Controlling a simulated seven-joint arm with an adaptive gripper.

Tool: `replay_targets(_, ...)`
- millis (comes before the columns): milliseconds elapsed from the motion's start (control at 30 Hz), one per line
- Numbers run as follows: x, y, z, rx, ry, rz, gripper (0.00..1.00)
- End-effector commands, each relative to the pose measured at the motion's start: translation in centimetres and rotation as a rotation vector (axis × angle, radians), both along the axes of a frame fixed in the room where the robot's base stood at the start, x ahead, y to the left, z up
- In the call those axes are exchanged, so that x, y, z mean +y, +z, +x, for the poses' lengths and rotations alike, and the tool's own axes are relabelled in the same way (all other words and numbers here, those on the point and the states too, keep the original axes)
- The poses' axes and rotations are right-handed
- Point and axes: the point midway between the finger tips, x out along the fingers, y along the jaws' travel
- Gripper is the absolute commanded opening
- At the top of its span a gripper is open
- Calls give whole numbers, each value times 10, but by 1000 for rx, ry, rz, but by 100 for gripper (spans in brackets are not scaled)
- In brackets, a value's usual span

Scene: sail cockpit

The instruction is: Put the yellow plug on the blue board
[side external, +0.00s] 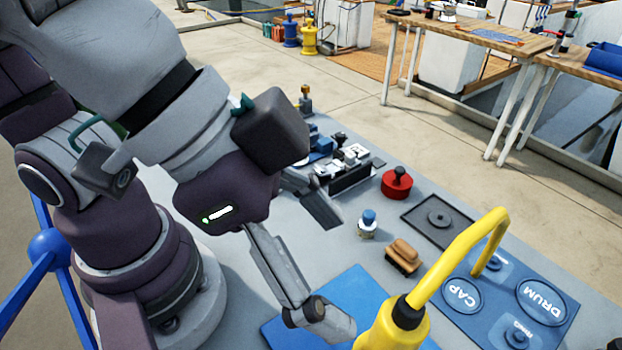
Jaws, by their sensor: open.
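A large yellow piece (395,328) with a black collar and a bent yellow tube stands in the front, cut off by the bottom edge. I cannot tell whether it is the yellow plug; no other clear candidate shows on the bench. The blue board (462,322) lies flat at the right, with raised or outlined ovals marked CAP and DRUM. The bent tube passes in front of part of it. My gripper (340,278) is open, its fingers spread wide left of the yellow piece, over the grey bench and a blue sheet (340,300). Nothing shows between the fingers.
A brown brush (403,256), a small blue-topped bottle (367,224), a red round piece with a black knob (397,184) and a dark tray (437,219) stand on the bench. A rack of small parts (345,165) is behind my gripper. Wooden tables (480,38) stand beyond.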

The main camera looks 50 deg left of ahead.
Motion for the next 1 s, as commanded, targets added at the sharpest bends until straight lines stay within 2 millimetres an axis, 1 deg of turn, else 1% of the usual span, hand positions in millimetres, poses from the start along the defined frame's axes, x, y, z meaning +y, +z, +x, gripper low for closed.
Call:
replay_targets(67,16,2,13,0,60,7,72)
replay_targets(167,62,1,41,10,218,31,72)
replay_targets(200,85,1,50,19,289,39,72)
replay_targets(233,101,0,54,26,339,42,72)
replay_targets(300,138,-3,57,44,449,45,72)
replay_targets(400,175,-6,52,64,565,36,72)
replay_targets(433,182,-7,50,68,589,33,72)
replay_targets(500,192,-8,46,74,621,28,72)
replay_targets(567,195,-9,45,76,632,26,72)
replay_targets(1000,195,-9,45,77,631,27,72)
